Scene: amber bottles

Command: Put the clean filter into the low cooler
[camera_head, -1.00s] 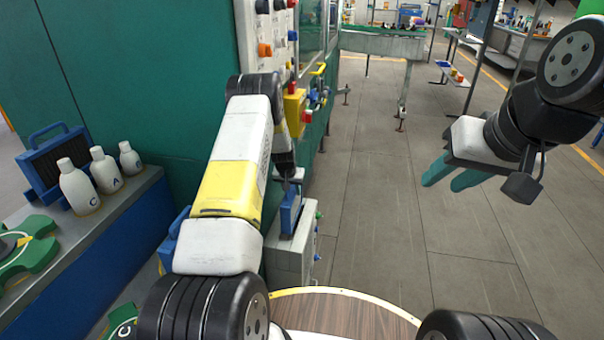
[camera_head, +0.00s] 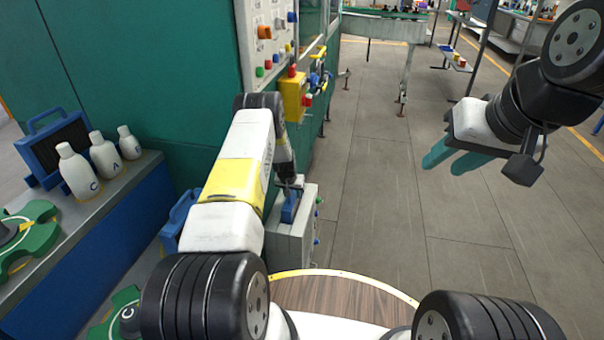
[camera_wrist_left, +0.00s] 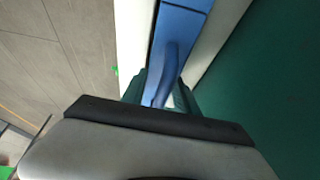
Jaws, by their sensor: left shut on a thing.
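The low cooler (camera_head: 291,245) is a grey box with small coloured knobs on its right side, standing low against the green wall. My left gripper (camera_wrist_left: 161,98) is shut on the handle of a blue filter (camera_head: 289,208). The filter sits upright at the cooler's top, its lower part hidden inside. In the left wrist view the filter (camera_wrist_left: 180,22) lies between two pale walls of the cooler (camera_wrist_left: 217,38). How deep it sits, and its mesh, I cannot see. My right gripper (camera_head: 458,160) is open and empty, above the floor at right.
A blue-framed filter with dark mesh (camera_head: 62,150) stands on the left bench, beside white bottles (camera_head: 77,172) and a green pad (camera_head: 28,235). Another blue item (camera_head: 178,220) stands lower, left of my arm. A control panel (camera_head: 270,40) hangs above.

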